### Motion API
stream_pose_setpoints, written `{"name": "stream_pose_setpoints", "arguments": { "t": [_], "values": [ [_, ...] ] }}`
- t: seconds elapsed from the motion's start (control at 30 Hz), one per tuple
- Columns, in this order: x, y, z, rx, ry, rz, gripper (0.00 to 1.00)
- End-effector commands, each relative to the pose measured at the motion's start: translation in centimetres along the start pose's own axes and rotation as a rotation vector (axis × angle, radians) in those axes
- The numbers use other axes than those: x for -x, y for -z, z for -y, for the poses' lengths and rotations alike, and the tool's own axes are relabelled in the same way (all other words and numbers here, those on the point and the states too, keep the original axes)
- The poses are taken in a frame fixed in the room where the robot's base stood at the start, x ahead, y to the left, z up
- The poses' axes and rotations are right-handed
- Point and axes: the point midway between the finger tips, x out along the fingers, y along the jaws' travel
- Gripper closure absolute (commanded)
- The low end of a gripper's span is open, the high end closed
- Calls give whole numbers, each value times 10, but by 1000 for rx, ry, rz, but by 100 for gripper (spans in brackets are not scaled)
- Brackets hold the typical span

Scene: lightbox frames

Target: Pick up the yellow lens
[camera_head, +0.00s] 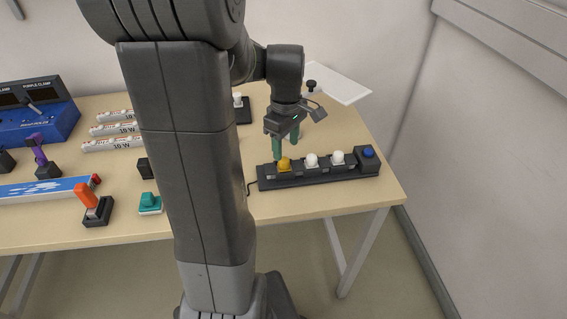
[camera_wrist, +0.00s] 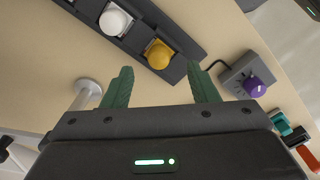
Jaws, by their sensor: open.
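The yellow lens (camera_head: 284,163) is a small dome at the left end of a black strip (camera_head: 312,176) on the table. It also shows in the wrist view (camera_wrist: 158,55), seated in a square socket of the strip. My gripper (camera_head: 286,150) is just above the strip's left end, pointing down, with its green fingers apart. In the wrist view my gripper (camera_wrist: 157,82) is open and empty, and the yellow lens lies beyond and roughly between the fingertips. I cannot tell the exact height gap.
Two white lenses (camera_head: 311,159) (camera_head: 338,157) stand along the strip, with a blue button (camera_head: 368,151) at its right end. A purple knob box (camera_wrist: 247,82) sits near the strip in the wrist view. A white board (camera_head: 338,84) lies behind. Bare table lies in front of the strip.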

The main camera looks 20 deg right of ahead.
Motion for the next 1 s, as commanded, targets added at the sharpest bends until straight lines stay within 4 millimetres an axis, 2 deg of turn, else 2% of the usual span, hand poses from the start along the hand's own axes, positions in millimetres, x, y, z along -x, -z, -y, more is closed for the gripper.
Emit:
{"name": "stream_pose_setpoints", "arguments": {
  "t": [0.17, 0.5, 0.77, 0.87, 1.0],
  "values": [
    [-11, 2, 0, 0, 1, 1, 46],
    [-55, 8, -2, 0, 2, 1, 46],
    [-57, 8, -2, 0, -1, -1, 46],
    [-57, 8, -2, 0, -1, 0, 62],
    [-57, 8, -2, 0, -1, 0, 90]
  ]
}}
